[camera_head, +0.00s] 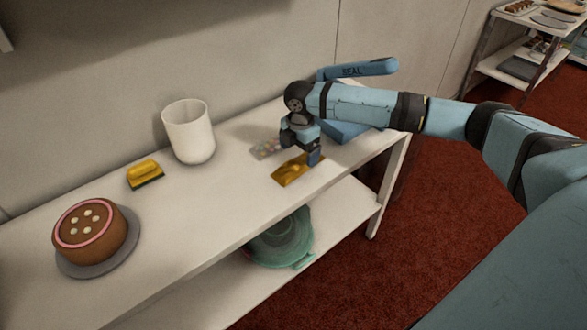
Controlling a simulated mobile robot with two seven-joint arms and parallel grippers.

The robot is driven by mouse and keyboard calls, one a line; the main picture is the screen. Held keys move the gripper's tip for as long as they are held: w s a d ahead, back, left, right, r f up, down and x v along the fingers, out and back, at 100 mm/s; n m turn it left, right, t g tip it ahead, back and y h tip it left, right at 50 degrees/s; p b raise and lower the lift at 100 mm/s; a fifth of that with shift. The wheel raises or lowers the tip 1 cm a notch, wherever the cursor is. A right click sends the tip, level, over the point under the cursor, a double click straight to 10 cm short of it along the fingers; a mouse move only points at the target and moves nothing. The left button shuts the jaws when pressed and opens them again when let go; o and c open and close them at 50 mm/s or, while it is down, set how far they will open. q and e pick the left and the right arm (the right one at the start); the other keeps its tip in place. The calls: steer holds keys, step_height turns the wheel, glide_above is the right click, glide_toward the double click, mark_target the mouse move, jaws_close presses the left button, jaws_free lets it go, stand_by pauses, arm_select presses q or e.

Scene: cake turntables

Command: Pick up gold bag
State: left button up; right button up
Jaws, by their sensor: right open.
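A flat gold bag (290,171) lies on the white table near its front edge, right of the middle. My right gripper (305,157) is just above the bag's far right part, pointing down, with its jaws open. Its fingers hide part of the bag. I cannot tell whether the fingertips touch it. My left gripper is not in view.
A flat patterned packet (266,149) lies just behind the bag. A blue sealer marked SEAL (358,70) stands behind my arm. A white pot (188,132), a yellow brush (145,173) and a brown cake (90,230) are left. A green container (281,243) sits on the lower shelf.

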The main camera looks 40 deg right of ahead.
mark_target(299, 160)
step_height(299, 160, down, 3)
steer(key=shift+f, duration=0.1)
steer(key=shift+f+b, duration=0.3)
steer(key=shift+f, duration=0.1)
steer(key=c, duration=1)
steer(key=shift+r, duration=0.15)
